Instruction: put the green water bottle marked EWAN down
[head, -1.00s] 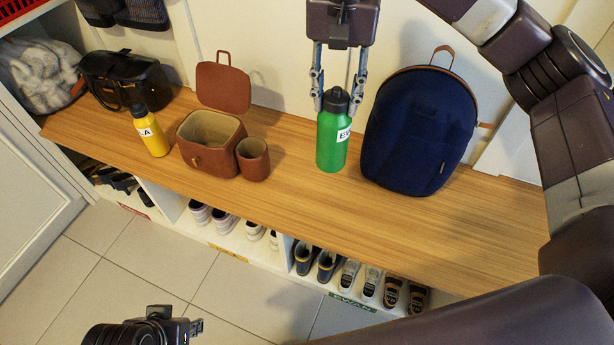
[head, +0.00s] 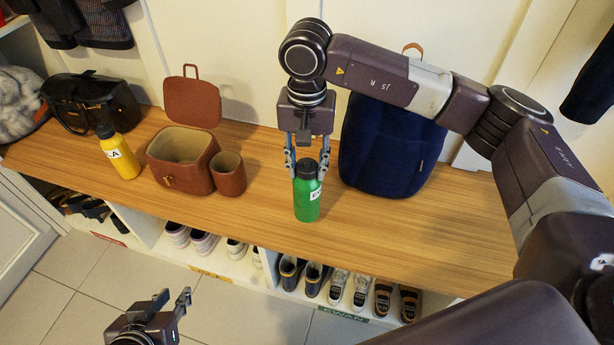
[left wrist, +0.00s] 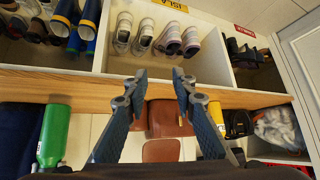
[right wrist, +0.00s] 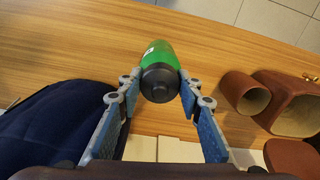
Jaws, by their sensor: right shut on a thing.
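The green water bottle (head: 307,199) has a dark cap and a white label, of which only the first letters show. It is upright over the wooden bench (head: 440,235), between the brown case and the navy backpack; I cannot tell if its base touches the wood. My right gripper (head: 307,169) is shut on its top from above. The right wrist view shows the bottle (right wrist: 158,60) between the fingers (right wrist: 160,88). My left gripper (head: 174,298) is open and empty, low in front of the bench; its spread fingers (left wrist: 160,76) also show in the left wrist view.
A brown case (head: 180,177) and cup (head: 229,175) stand left of the bottle, then a yellow bottle (head: 121,155) and a black bag (head: 92,101). The navy backpack (head: 385,150) is close behind right. Shoes fill the cubbies below. The bench front right is clear.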

